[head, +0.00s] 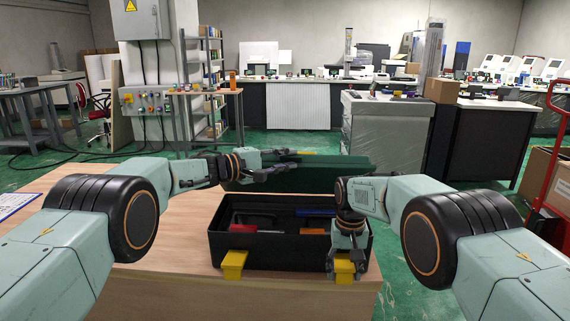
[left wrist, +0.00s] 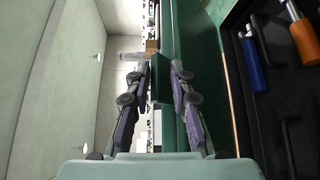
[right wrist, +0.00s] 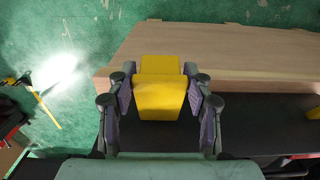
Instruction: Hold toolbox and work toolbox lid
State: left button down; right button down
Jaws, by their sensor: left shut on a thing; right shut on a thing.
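The black toolbox (head: 290,256) stands open on the wooden table, with two yellow latches on its front. Its green lid (head: 345,174) is raised behind the box; its edge also shows in the left wrist view (left wrist: 161,88). My left gripper (head: 288,163) is shut on the lid's upper edge, one finger on each side. My right gripper (head: 345,268) points down at the front right corner, shut on the right yellow latch (right wrist: 160,97). The left yellow latch (head: 233,265) hangs free. My right wrist hides part of the box's right side.
Tools lie inside the box, among them a red one (head: 243,229), a blue one (left wrist: 253,62) and an orange handle (left wrist: 304,40). A red trolley frame (head: 549,150) stands at the far right.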

dwell(0.4)
pick_arm(q)
jog(key=c, duration=1.4)
grip_release()
jog(key=shift+f, duration=0.1)
jog(key=shift+a, duration=0.15)
jog(key=shift+s+a, duration=0.2)
jog(key=shift+a, duration=0.2)
jog(key=v, duration=1.1)
jog(key=shift+d, duration=0.1)
